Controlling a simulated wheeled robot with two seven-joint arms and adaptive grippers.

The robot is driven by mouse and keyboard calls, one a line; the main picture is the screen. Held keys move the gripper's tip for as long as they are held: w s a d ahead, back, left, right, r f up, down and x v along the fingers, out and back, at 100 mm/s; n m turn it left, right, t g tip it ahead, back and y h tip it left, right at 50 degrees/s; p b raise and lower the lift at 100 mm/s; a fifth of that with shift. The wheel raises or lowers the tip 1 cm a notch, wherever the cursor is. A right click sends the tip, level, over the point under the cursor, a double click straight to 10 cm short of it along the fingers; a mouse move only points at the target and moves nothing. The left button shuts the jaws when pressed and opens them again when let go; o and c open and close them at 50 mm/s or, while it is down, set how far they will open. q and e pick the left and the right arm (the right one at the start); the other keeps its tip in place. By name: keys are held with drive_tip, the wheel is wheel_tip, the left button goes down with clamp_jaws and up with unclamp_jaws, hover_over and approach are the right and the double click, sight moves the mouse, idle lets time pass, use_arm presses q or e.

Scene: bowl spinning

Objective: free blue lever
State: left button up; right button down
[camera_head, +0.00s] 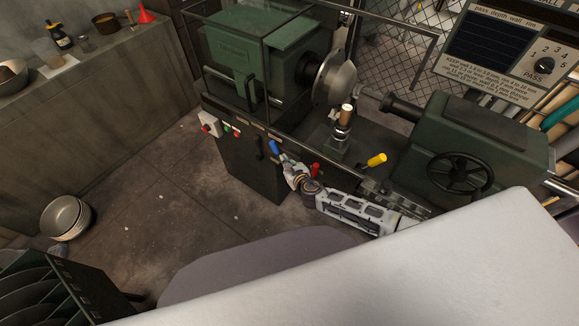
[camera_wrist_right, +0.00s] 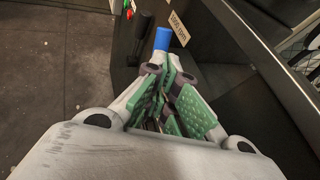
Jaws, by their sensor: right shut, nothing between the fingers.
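The blue lever (camera_head: 274,147) stands at the front of the green lathe, its blue grip tilted up and to the left. My right gripper (camera_head: 288,164) is at the lower end of that grip in the head view. In the right wrist view the blue grip (camera_wrist_right: 162,38) shows just beyond my fingertips (camera_wrist_right: 165,62). The green-padded fingers are close together with nothing seen held between them. Whether they touch the lever I cannot tell. My left gripper is not in view.
A red knob (camera_head: 315,169) and a yellow lever (camera_head: 376,160) sit to the right along the lathe front. A switch box (camera_head: 209,124) is to the left. A black handle (camera_wrist_right: 141,30) stands beside the blue grip. Floor to the left is mostly clear.

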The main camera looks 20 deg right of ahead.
drive_tip(key=shift+v, duration=1.85)
drive_tip(key=shift+a, duration=0.1)
